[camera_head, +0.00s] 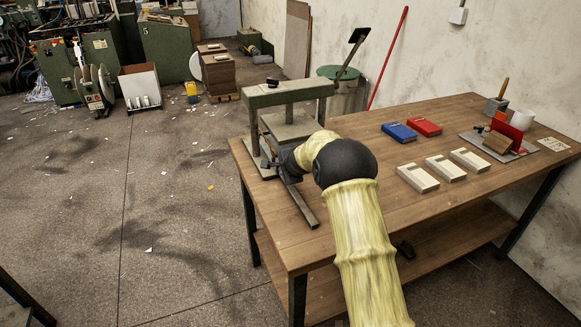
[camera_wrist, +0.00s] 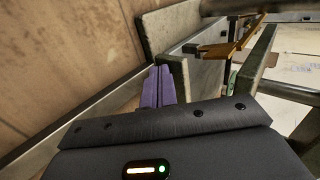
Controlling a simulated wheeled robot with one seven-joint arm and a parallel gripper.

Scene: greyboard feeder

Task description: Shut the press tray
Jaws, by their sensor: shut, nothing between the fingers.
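The press (camera_head: 283,95), a grey-green frame with a top beam and posts, stands at the left end of the wooden table. A flat grey plate (camera_head: 287,127) shows under its beam. A dark rail (camera_head: 303,206) sticks out in front of it along the table. My gripper shows in the wrist view as purple fingers (camera_wrist: 158,87), shut and empty, close beside a grey-green upright panel (camera_wrist: 176,75). I cannot tell whether they touch. My arm hides much of the press's front in the head view, so how far the tray is out is unclear.
On the table lie a blue box (camera_head: 398,132), a red box (camera_head: 425,126) and three pale trays (camera_head: 443,168). A dark board (camera_head: 499,146) with a red piece stands at the far right. A green bin (camera_head: 343,90) stands behind the table.

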